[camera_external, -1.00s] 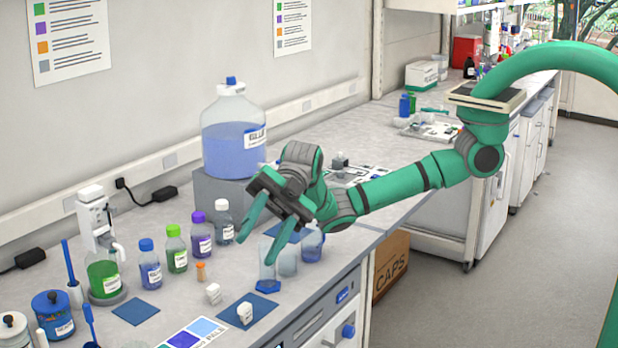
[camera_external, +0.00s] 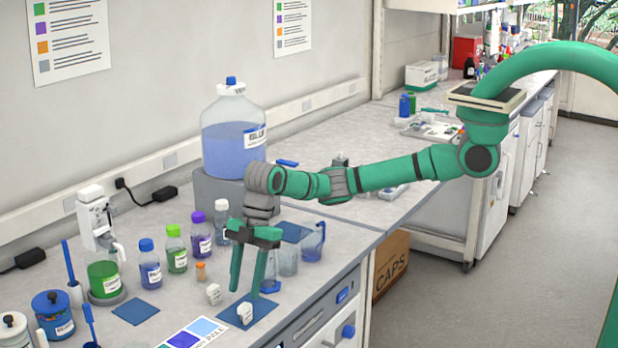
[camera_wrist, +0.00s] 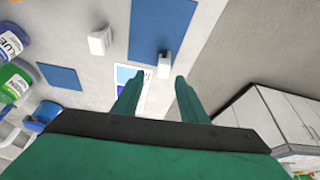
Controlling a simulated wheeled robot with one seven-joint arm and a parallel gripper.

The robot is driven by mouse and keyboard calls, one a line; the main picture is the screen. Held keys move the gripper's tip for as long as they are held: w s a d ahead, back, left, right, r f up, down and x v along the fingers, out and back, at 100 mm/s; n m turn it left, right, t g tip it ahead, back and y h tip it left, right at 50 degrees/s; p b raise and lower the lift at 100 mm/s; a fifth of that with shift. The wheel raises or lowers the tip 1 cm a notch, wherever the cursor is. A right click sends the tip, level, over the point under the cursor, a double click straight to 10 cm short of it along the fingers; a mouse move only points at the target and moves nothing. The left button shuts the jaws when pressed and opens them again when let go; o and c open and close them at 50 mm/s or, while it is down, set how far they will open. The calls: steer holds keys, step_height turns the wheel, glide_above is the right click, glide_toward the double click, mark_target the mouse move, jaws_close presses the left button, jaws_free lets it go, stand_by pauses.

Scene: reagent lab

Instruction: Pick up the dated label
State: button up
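Two small white label pieces are in view, and I cannot read which one is dated. One label piece (camera_external: 245,313) stands on a blue mat (camera_external: 264,309) near the counter's front edge; it also shows in the wrist view (camera_wrist: 164,66). The other label piece (camera_external: 214,293) stands on the bare counter, and it also shows in the wrist view (camera_wrist: 100,40). My gripper (camera_external: 243,294) is open and empty, pointing down above and just behind the piece on the mat. In the wrist view, my gripper (camera_wrist: 160,84) has that piece between and beyond its fingertips.
Clear beakers (camera_external: 287,262) stand close behind my gripper. A small orange vial (camera_external: 200,272) and several capped bottles (camera_external: 176,248) stand to the left. A printed colour card (camera_external: 193,336) lies at the front. A second blue mat (camera_external: 135,311) is bare.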

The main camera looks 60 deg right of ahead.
mark_target(245, 305)
steer(key=shift+s+d+x, duration=0.1)
steer(key=shift+s+x, duration=0.05)
steer(key=shift+x, duration=1.4)
steer(key=shift+s+d+x, duration=0.1)
steer(key=shift+s+x, duration=0.05)
steer(key=shift+x, duration=1.4)
jaws_close()
